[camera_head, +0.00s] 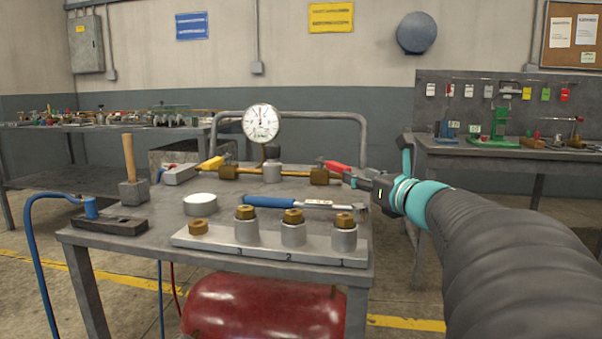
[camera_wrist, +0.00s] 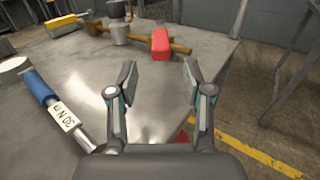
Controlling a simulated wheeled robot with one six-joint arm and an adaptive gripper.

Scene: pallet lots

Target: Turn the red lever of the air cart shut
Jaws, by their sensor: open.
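The air cart (camera_head: 125,215) is a grey metal table with a red tank (camera_head: 265,308) below. The red lever (camera_head: 338,166) is at the right end of a brass pipe (camera_head: 228,172) near the back of the top. In the wrist view the red lever (camera_wrist: 160,43) stands ahead, and its brass valve end sticks out to the right. A yellow lever (camera_head: 212,164) is on the pipe's left end. My gripper (camera_wrist: 160,90) is open and empty, over the cart's right part, short of the red lever. In the head view my gripper (camera_head: 365,178) is seen from behind, its fingers partly hidden.
A pressure gauge (camera_head: 262,123) rises from the pipe's middle. A blue-handled wrench (camera_head: 295,203) lies before the pipe, behind a block (camera_head: 270,252) with several brass fittings. A wooden-handled mallet (camera_head: 130,165) stands left. A grey rail (camera_head: 290,115) runs behind.

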